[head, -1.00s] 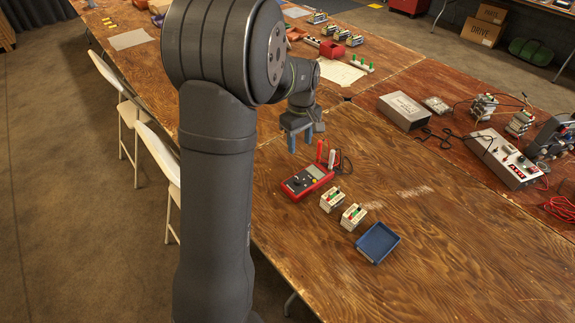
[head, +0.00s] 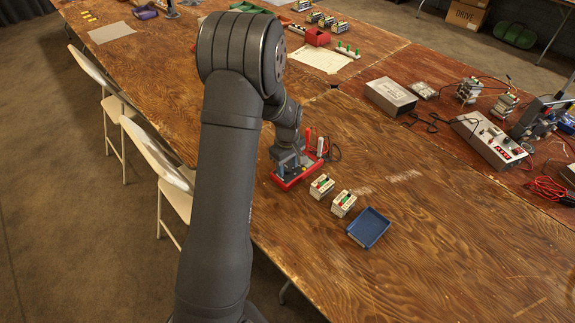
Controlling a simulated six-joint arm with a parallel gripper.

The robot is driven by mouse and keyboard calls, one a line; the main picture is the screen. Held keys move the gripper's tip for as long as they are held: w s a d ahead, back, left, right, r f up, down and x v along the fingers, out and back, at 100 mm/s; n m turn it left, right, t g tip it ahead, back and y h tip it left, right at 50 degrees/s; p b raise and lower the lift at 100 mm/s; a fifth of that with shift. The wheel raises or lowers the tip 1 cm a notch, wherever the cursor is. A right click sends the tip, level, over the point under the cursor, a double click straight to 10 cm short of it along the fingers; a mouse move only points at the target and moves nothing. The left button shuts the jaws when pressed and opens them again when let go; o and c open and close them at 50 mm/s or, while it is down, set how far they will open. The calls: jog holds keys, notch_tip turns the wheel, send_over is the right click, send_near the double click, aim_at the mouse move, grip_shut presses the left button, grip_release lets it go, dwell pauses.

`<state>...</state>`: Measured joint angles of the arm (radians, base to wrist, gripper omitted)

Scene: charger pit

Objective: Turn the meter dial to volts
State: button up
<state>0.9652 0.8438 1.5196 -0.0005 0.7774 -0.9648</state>
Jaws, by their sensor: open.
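The red meter (head: 309,174) lies on the wooden table, with red and white test probes (head: 314,143) standing at its far end and a dark lead beside them. My gripper (head: 287,172) is down over the meter, its bluish fingers pointing at the meter's face. The gripper is open. My gripper and wrist cover most of the meter's face, so the dial and its setting are hidden. I cannot tell whether the fingers touch the dial.
Two white blocks with coloured tops (head: 321,186) (head: 343,203) and a blue tray (head: 370,228) stand close to the meter's right. A grey charger box (head: 492,138) with cables is farther right. The front of the table is clear.

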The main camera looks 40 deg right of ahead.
jog(key=c, duration=1)
jog(key=shift+m, duration=0.3)
grip_shut()
jog(key=m, duration=1.1)
jog(key=o, duration=1)
grip_release()
